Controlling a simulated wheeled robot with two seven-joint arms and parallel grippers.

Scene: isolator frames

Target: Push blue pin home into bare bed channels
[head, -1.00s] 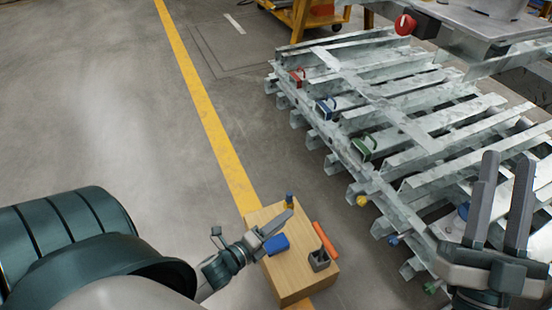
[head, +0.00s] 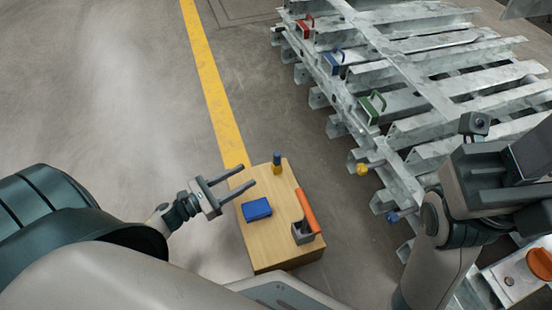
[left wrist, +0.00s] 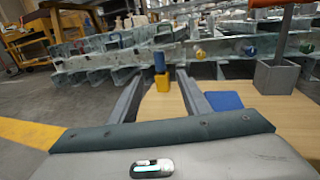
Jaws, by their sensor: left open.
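An upright pin with a blue top and yellow lower part (head: 277,162) stands near the far end of a wooden box (head: 262,240). My left gripper (head: 246,176) is open and empty above the box's left edge, its fingers pointing toward this pin but apart from it. In the left wrist view the pin (left wrist: 160,68) shows beyond and between the fingertips. The steel bed of channels (head: 400,75) lies to the right. A blue knob (head: 393,216) and a yellow knob (head: 362,169) stick out of its near side. My right arm shows at right; its fingers are not visible.
On the box are a blue block (head: 257,209) and a grey holder (head: 303,232) with an orange bar (head: 307,210). Red (head: 305,27), blue (head: 333,62) and green (head: 373,107) handled pieces sit along the bed's edge. The floor left of the yellow line is clear.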

